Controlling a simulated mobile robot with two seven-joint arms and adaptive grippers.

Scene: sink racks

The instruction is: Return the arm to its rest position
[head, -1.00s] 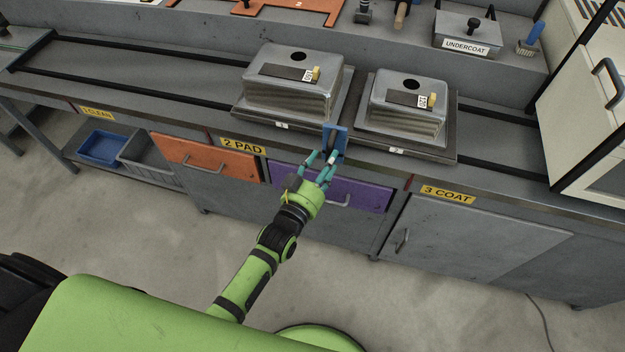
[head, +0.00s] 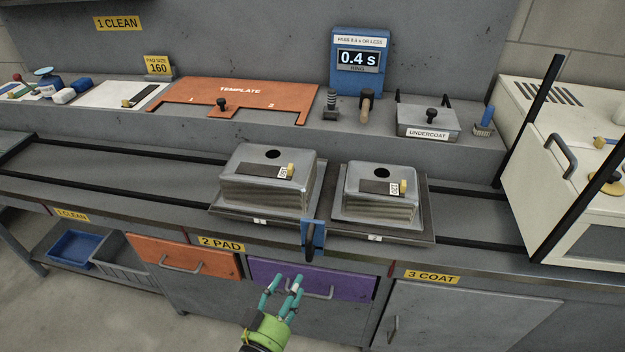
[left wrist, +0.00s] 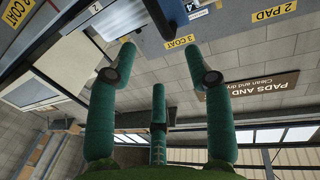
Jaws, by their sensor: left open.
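My left gripper (head: 282,288) is open and empty in the lower middle of the head view, in front of the purple drawer (head: 345,282). Its teal fingers (left wrist: 160,70) stand apart in the left wrist view with nothing between them. The green wrist below it runs off the bottom edge. A blue piece (head: 313,238) sits at the counter's front edge, just above and apart from the fingers. My right gripper does not show.
Two upturned metal sinks (head: 270,180) (head: 381,192) stand on racks on the counter. An orange drawer (head: 183,256) is left of the purple one. A white cabinet (head: 560,150) stands at the right. Behind are the orange template (head: 238,97) and the undercoat box (head: 428,118).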

